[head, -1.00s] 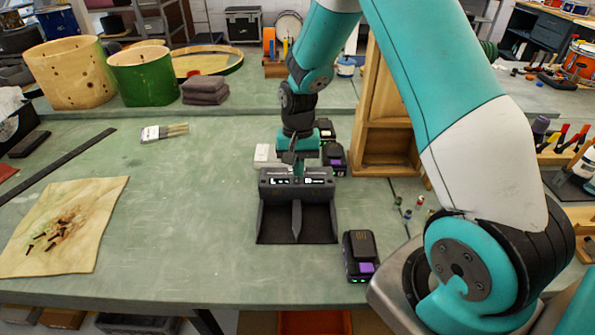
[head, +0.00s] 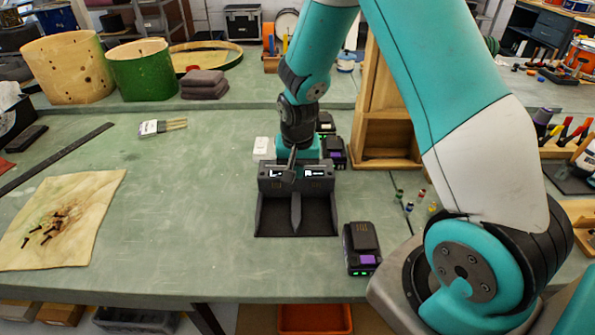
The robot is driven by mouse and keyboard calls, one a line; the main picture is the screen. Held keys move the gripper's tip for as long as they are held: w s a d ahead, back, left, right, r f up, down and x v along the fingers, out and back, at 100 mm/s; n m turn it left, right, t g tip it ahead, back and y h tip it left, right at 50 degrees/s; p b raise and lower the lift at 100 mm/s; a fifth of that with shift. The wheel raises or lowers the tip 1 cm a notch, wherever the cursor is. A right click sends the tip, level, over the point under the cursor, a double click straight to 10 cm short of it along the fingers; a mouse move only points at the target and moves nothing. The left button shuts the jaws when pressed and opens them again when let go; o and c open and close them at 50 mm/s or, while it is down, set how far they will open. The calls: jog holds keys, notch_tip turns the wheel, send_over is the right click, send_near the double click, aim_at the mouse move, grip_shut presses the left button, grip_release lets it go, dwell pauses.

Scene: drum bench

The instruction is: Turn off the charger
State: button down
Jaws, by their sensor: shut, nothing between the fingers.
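The dark grey charger (head: 297,213) stands on the green bench in the head view, with two empty bays split by a divider. Two small lit displays show on its upper face. A white box, possibly a switch (head: 263,148), lies just behind its left side.
A battery pack (head: 362,248) with a purple patch stands at the charger's front right. Other packs (head: 333,152) stand behind it, close to my wrist. A wooden frame (head: 385,130) rises at the right. A stained cloth with screws (head: 60,220) lies left; the bench between is clear.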

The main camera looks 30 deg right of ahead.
jog(key=shift+s+f, duration=0.15)
jog(key=shift+f, duration=0.25)
jog(key=shift+w+d+r, duration=0.25)
jog(key=shift+w+d, duration=0.1)
jog(key=shift+w, duration=0.15)
jog(key=shift+w+d, duration=0.2)
jog(key=shift+r+p, duration=0.55)
jog(key=shift+p, duration=0.25)
notch_tip(320, 180, up, 13)
jog(key=shift+s+a+r+p, duration=0.15)
jog(key=shift+s+a+p, duration=0.25)
jog(key=shift+a+p, duration=0.05)
